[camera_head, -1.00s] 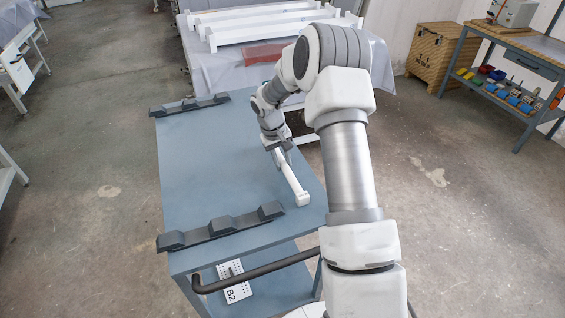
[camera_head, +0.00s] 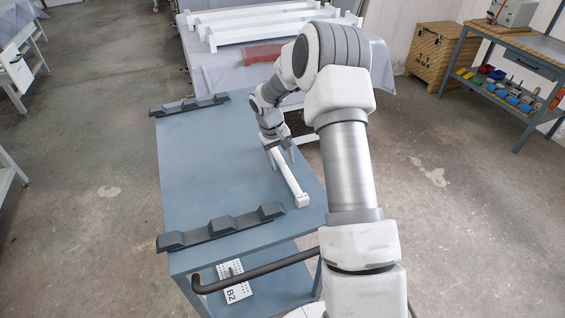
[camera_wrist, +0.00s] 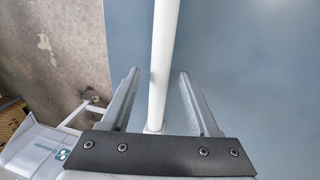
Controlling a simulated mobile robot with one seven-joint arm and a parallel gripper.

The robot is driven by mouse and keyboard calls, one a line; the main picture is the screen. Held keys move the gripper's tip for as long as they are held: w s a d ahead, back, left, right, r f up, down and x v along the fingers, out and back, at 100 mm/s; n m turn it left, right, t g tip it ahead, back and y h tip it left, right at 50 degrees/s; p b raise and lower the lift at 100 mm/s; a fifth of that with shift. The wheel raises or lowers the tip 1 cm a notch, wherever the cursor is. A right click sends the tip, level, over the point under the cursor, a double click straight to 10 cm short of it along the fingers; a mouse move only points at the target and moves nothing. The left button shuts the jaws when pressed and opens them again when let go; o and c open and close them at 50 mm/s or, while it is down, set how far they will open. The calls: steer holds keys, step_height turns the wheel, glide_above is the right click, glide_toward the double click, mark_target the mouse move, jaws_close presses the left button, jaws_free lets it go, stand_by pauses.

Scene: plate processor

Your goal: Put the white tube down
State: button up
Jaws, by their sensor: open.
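The white tube (camera_head: 291,181) lies on the blue top of the cart (camera_head: 225,165), near its right edge, with its near end toward the front. My gripper (camera_head: 281,161) is over the tube's far part. In the wrist view my gripper (camera_wrist: 160,95) is open, with one finger on each side of the white tube (camera_wrist: 161,60) and a gap on both sides. The tube runs between the fingers and up out of the picture. In the head view my arm hides part of the cart's right side.
Dark notched racks stand on the cart top, one at the front (camera_head: 222,227) and one at the back (camera_head: 190,104). The cart's middle is clear. A dark handle (camera_head: 255,271) runs along the front. Behind is a covered table with white beams (camera_head: 262,30).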

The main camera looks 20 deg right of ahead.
steer(key=s+a+r+t, duration=0.1)
steer(key=s+a+r, duration=0.1)
steer(key=r, duration=0.8)
steer(key=s+a+r, duration=0.3)
steer(key=r, duration=0.6)
steer(key=s+a+r+t, duration=0.1)
steer(key=s+a+r, duration=0.1)
steer(key=s+r, duration=0.45)
steer(key=s+a+r+t, duration=0.2)
steer(key=s+r, duration=0.2)
steer(key=s, duration=0.6)
steer(key=s+a+f+t+y, duration=0.1)
steer(key=s+a+y, duration=0.1)
steer(key=s, duration=0.8)
steer(key=shift+s+a+f+t, duration=0.15)
steer(key=shift+s+t, duration=0.15)
steer(key=shift+s, duration=0.05)
